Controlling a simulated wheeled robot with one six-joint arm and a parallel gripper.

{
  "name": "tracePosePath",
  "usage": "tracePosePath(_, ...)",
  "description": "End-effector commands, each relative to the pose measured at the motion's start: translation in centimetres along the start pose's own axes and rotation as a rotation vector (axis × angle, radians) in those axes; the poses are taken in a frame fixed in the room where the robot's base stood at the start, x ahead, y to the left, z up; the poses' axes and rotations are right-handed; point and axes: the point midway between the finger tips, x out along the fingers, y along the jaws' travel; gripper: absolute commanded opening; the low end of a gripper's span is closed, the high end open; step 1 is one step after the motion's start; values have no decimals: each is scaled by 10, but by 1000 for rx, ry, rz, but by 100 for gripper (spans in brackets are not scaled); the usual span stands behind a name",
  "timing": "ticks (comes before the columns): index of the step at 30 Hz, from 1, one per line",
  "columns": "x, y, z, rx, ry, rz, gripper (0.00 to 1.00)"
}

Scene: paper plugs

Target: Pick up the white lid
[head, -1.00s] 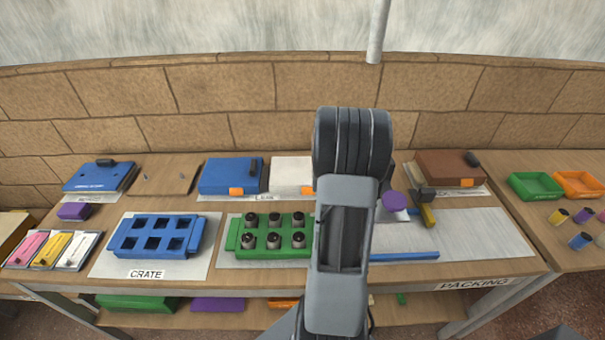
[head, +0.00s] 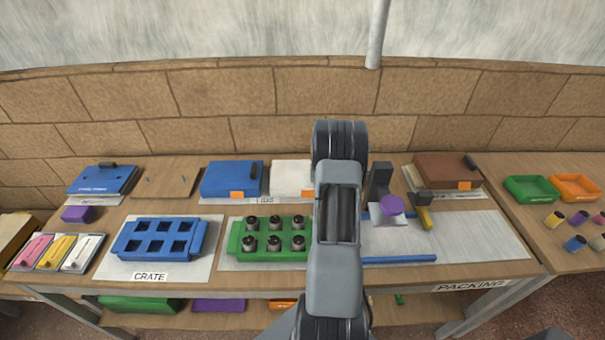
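The white lid (head: 289,178) lies flat at the back of the bench, between a blue lid (head: 231,178) and my raised arm. An orange tag (head: 307,193) shows at its front edge. My arm covers its right side, so any handle there is hidden. My arm rises through the middle of the head view, and its far end reaches toward the back of the bench.
A green block with several dark-topped plugs (head: 268,242) stands in front of the white lid. A blue crate (head: 159,240) is left of it. The right mat (head: 480,238) is mostly bare.

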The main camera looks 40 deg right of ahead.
Motion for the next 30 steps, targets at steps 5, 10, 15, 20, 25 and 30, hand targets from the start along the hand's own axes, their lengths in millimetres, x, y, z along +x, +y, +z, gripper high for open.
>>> tracePosePath(5,6,0,0,0,-1,0,53)
tracePosePath(10,6,0,0,0,0,0,53)
tracePosePath(15,6,0,0,0,0,0,38)
tracePosePath(20,6,0,0,0,0,0,23)
tracePosePath(25,6,0,0,0,0,0,6)
tracePosePath(30,6,0,0,0,1,0,0)
